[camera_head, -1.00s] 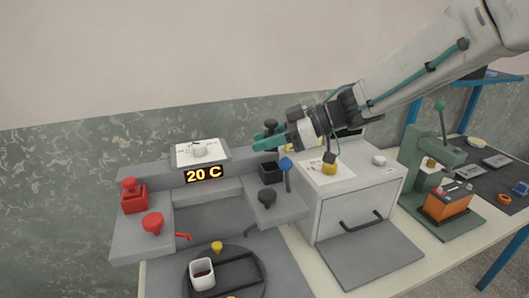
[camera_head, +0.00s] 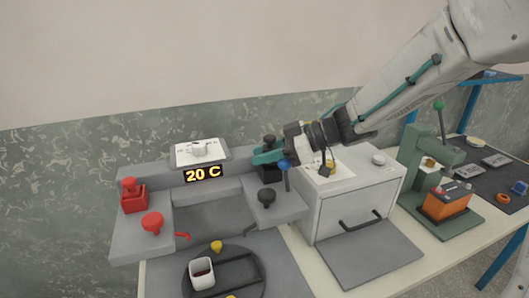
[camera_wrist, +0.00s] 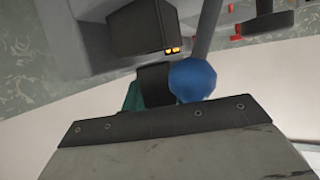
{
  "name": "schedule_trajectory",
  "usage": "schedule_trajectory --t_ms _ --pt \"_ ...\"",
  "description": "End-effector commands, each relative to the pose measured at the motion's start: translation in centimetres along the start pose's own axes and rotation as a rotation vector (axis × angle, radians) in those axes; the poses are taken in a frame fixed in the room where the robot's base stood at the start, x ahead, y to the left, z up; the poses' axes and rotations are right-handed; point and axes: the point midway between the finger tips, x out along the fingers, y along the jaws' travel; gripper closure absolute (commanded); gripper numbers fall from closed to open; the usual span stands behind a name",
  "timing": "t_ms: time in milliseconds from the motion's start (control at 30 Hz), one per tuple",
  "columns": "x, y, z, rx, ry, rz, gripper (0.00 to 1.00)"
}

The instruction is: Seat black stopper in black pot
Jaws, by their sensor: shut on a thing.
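The black pot (camera_head: 268,175) is a small square box on the right end of the grey station. My gripper (camera_head: 266,156), with teal fingers, is shut on the black stopper (camera_head: 269,140). Its dark knob shows above the fingers, over the pot in the head view. The fingers hide the stopper's lower part and the pot's top edge, so I cannot tell whether the two touch. In the wrist view, a dark block by a teal finger looks like the stopper (camera_wrist: 155,82), with a dark box, likely the pot (camera_wrist: 148,28), beyond it.
A blue ball-topped lever (camera_head: 285,164) stands close to the right of the pot and my fingers. A black round knob (camera_head: 266,196) is in front. A red pot (camera_head: 133,200) and red knob (camera_head: 152,222) are at left. A white cabinet (camera_head: 350,205) stands right.

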Motion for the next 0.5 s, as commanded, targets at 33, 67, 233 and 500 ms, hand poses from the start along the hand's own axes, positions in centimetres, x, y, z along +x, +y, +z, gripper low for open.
schedule_trajectory --t_ms 33,67,233,500 --pt "0.19 -0.18 0.66 0.007 -0.007 -0.004 0.94" --pt "0.23 -0.19 0.77 0.007 -0.008 -0.004 0.94" --pt "0.31 -0.3 1.07 0.01 -0.012 -0.006 0.56" --pt "0.37 -0.34 1.23 0.011 -0.014 -0.008 0.51"
